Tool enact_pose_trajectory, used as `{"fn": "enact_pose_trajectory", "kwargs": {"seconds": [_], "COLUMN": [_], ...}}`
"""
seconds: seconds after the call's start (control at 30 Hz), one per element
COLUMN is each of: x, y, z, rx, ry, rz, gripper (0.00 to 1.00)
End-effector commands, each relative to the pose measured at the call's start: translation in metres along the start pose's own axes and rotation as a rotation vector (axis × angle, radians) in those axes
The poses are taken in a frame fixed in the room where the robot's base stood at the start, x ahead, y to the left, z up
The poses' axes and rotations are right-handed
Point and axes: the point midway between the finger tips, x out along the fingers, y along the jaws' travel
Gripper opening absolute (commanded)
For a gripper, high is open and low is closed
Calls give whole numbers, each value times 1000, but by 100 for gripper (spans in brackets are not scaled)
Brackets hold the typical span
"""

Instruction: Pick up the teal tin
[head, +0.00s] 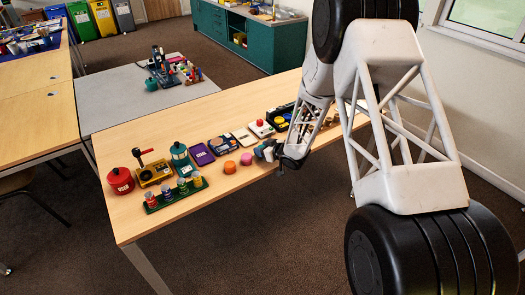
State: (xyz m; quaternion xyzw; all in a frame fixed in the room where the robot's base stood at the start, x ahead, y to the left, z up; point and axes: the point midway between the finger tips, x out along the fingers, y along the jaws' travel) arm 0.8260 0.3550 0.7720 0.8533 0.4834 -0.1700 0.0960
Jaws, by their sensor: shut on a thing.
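My gripper (268,152) hangs low over the right-centre part of the wooden table in the head view, close to the table's front edge. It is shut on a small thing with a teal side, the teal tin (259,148). The jaws hide much of the tin, and I cannot tell whether it is clear of the tabletop. A teal lantern-like thing (180,155) stands farther left on the same table.
Orange (230,167) and pink (246,159) pieces lie just left of my gripper. A red pot (120,181), a yellow device (153,174), a green rack of jars (175,192) and a purple case (201,154) stand farther left. The front right tabletop is bare.

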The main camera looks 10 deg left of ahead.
Motion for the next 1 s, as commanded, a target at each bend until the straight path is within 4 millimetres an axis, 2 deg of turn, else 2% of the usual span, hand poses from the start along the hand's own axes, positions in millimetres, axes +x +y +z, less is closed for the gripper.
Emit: {"fn": "enact_pose_trajectory", "kwargs": {"seconds": [0.27, 1.0], "x": [-12, -110], "y": [-1, -75], "z": [-27, 4], "rx": [-2, 0], "ry": [1, 0], "rz": [0, 0], "gripper": [24, 24]}}
